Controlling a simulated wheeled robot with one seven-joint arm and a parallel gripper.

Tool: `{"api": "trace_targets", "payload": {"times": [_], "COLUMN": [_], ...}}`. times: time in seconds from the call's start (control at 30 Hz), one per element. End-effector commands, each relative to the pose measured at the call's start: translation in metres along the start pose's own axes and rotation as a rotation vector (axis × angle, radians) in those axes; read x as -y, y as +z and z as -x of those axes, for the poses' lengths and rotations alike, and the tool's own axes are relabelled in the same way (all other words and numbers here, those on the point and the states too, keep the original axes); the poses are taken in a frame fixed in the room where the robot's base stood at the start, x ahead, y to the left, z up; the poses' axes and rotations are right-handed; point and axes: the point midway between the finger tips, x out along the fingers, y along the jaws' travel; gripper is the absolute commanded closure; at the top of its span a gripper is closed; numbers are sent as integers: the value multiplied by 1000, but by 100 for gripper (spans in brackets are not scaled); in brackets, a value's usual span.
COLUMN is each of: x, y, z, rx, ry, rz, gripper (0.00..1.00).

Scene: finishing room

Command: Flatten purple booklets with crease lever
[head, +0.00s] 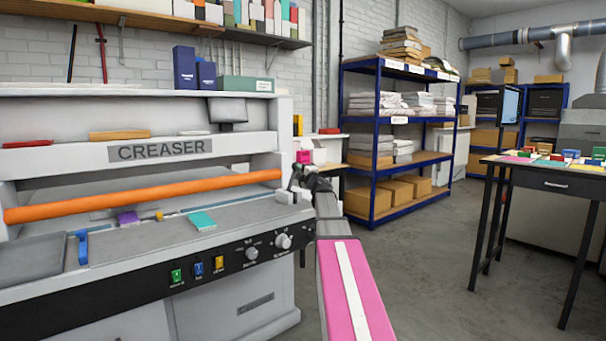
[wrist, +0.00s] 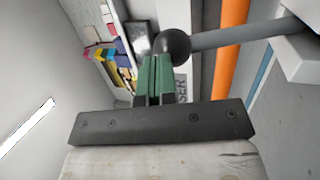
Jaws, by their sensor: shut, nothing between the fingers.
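A purple booklet (head: 128,217) lies on the creaser's grey bed (head: 165,226), under and in front of the long orange bar (head: 150,196). In the wrist view, my gripper (wrist: 154,60) has its green fingers together with nothing between them. A dark ball knob (wrist: 172,46) on a grey lever rod (wrist: 245,33) shows just beyond the fingertips; I cannot tell if they touch. In the head view, my pink-covered arm reaches to the creaser's right end. The gripper there is small and dark, and the lever is hard to make out.
A teal booklet (head: 202,220) lies on the bed to the right of the purple one. A blue part (head: 82,247) stands at the bed's left. A blue-framed shelf (head: 402,130) and a dark table (head: 545,180) stand to the right, with open floor between.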

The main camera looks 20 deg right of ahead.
Motion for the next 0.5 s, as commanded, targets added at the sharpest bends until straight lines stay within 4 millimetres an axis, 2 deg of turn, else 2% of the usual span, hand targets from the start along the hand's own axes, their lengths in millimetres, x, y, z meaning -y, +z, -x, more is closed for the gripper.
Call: {"api": "trace_targets", "payload": {"times": [0.5], "x": [-8], "y": [-4], "z": [-27], "rx": [-1], "ry": [-38], "rz": [7], "gripper": [100]}}
